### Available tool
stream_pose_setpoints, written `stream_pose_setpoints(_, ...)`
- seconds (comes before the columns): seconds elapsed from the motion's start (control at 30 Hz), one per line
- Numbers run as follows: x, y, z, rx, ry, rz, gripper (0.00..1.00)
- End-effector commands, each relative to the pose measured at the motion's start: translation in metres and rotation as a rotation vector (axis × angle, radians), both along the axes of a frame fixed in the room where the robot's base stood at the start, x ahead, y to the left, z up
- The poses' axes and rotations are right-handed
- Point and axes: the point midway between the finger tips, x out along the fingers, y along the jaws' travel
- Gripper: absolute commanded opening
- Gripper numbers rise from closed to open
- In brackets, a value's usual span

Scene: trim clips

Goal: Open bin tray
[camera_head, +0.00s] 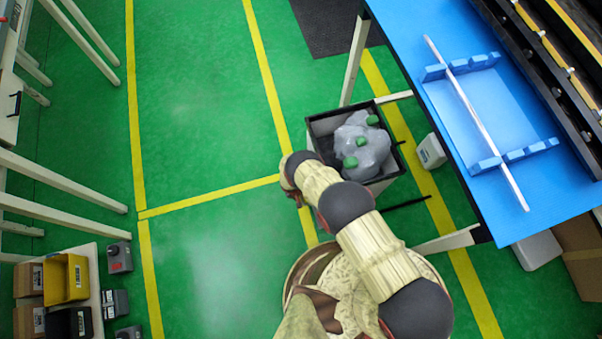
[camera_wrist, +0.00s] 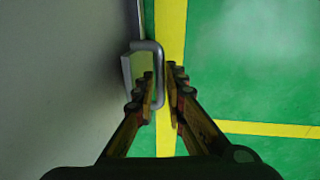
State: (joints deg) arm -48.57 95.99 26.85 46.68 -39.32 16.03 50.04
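In the head view a bin (camera_head: 325,124) with a dark rim stands on the floor beside the blue table. It holds a grey bag with green objects on it. In the wrist view its pale grey front (camera_wrist: 60,70) fills the left side, and a grey U-shaped handle (camera_wrist: 159,85) sticks out from it. My gripper (camera_wrist: 161,73) is open, with its fingertips on either side of the handle's outer bar. The left fingertip appears inside the handle loop. A gap shows at the right finger; contact on the left is unclear. In the head view my arm hides the gripper.
The blue table (camera_head: 451,170) stands to the right, with a pale bar across blue racks. A white container (camera_head: 431,152) sits on the floor between bin and table. Green floor with yellow lines is clear left of the bin. Boxes (camera_head: 66,278) stand at lower left.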

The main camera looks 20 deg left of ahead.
Motion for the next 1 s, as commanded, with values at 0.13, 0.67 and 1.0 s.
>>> stream_pose_setpoints(0.13, 0.0, 0.0, 0.0, 0.0, 0.0, 0.0, 0.22)
stream_pose_setpoints(0.67, 0.0, 0.001, 0.005, -0.001, -0.001, 0.0, 0.29)
stream_pose_setpoints(1.0, -0.004, 0.006, 0.04, -0.001, -0.001, 0.0, 0.29)
